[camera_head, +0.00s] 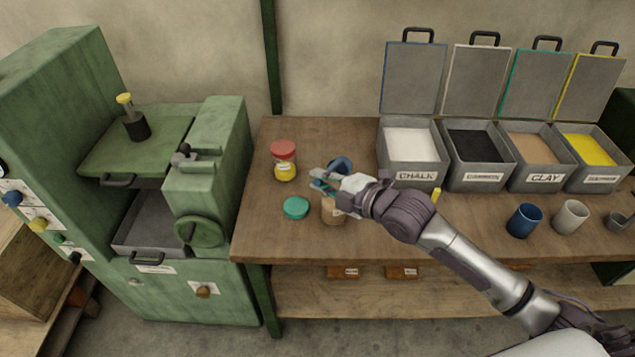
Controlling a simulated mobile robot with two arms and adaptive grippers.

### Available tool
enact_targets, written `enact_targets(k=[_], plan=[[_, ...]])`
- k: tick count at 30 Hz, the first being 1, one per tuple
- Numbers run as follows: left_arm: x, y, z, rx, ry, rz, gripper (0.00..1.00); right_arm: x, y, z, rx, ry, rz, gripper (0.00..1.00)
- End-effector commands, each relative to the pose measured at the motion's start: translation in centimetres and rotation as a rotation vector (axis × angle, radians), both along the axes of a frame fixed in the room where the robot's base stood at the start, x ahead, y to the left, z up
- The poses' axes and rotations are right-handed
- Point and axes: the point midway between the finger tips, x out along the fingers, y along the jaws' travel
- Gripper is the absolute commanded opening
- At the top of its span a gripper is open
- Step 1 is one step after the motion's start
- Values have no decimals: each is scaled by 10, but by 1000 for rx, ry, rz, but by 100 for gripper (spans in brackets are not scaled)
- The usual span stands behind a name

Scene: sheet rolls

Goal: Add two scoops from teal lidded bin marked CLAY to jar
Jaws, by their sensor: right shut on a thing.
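The bin marked CLAY (536,171) stands in the row at the back right, with its teal-edged lid (541,85) raised and tan powder (529,142) inside. A jar with tan contents (331,213) stands on the bench, partly hidden by my right gripper. A teal round lid (296,208) lies to its left. My right gripper (326,181) is just above the jar, shut on a small, partly hidden thing with some teal showing; it may be a scoop, but I cannot tell its shape. My left gripper is out of view.
Open bins of white, black and yellow powder flank the clay bin. A red-lidded jar (284,162) and a dark blue cup-like thing (341,165) are near the gripper. Blue (524,220), white (571,217) and grey (617,221) cups stand at right. A green press (205,165) is left.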

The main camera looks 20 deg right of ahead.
Motion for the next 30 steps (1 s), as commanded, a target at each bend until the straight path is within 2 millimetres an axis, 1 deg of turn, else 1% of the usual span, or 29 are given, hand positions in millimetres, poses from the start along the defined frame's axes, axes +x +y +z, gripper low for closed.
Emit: enact_targets(k=[1,5,9,11,15,20,21,24,30], plan=[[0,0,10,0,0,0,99,6,-5,12,32,37,-2,0],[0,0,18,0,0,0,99,17,-15,24,123,145,-4,0],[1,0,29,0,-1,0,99,30,-26,41,227,266,-4,0],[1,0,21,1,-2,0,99,37,-32,40,268,318,-4,0],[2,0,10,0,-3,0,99,55,-46,52,383,448,-3,0],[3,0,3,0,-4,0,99,77,-64,68,529,618,-1,0],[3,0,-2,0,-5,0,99,82,-68,66,566,664,-2,0],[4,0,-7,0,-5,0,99,94,-78,70,647,760,1,0],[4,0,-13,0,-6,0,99,109,-91,75,752,888,2,0]])
